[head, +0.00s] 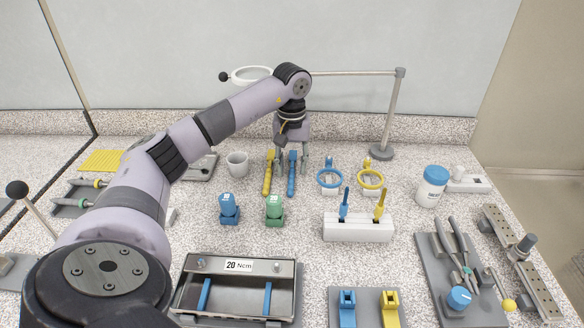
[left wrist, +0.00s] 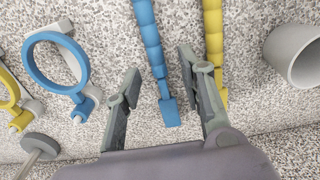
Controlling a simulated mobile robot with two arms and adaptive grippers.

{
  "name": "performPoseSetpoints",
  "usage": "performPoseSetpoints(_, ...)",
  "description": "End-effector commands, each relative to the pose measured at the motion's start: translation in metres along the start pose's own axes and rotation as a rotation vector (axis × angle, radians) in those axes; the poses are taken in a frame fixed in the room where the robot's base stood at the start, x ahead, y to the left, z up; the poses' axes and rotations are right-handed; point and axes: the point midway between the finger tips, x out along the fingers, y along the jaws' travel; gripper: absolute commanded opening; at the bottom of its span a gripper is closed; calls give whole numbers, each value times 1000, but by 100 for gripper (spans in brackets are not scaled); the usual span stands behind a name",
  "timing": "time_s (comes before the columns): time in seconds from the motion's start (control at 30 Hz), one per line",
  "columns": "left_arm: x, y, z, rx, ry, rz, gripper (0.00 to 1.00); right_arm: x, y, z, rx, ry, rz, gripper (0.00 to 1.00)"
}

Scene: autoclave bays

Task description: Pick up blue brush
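The blue brush (head: 291,181) lies on the speckled counter beside a yellow brush (head: 267,181). My left gripper (head: 290,160) is over the blue brush's far end and points down. In the left wrist view the left gripper (left wrist: 159,64) is open and empty. The blue brush (left wrist: 152,40) runs between its two fingers, with a gap on either side. The right finger sits between the blue brush and the yellow brush (left wrist: 213,40). Whether the fingertips are above the counter or at brush height is hard to tell. My right gripper is not in view.
A grey cup (head: 237,164) stands left of the brushes. A blue ring (head: 329,178) and a yellow ring (head: 370,179) stand to the right, near a metal stand (head: 390,115). Blue (head: 229,211) and green (head: 274,211) blocks stand in front.

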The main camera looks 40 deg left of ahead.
Motion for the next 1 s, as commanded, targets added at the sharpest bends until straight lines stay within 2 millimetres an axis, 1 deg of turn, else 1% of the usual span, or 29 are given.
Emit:
performPoseSetpoints(0.1, 7, 0, 0, 0, -1, 0, 37, -1, -3, 0, 0, 0, -4, 40)
performPoseSetpoints(0.3, 8, 0, 0, 0, 0, 1, 37, -1, -4, 0, -1, -1, -4, 40)
performPoseSetpoints(0.37, 8, 0, 0, 0, 0, 1, 33, -1, -3, 0, -1, -1, -4, 40)
performPoseSetpoints(0.87, 7, 0, 0, 0, 0, 1, 0, -1, 3, 2, -3, -4, 4, 40)
performPoseSetpoints(1.0, 7, 0, 0, 0, 0, 1, 0, -1, 4, 2, -2, -4, 4, 40)
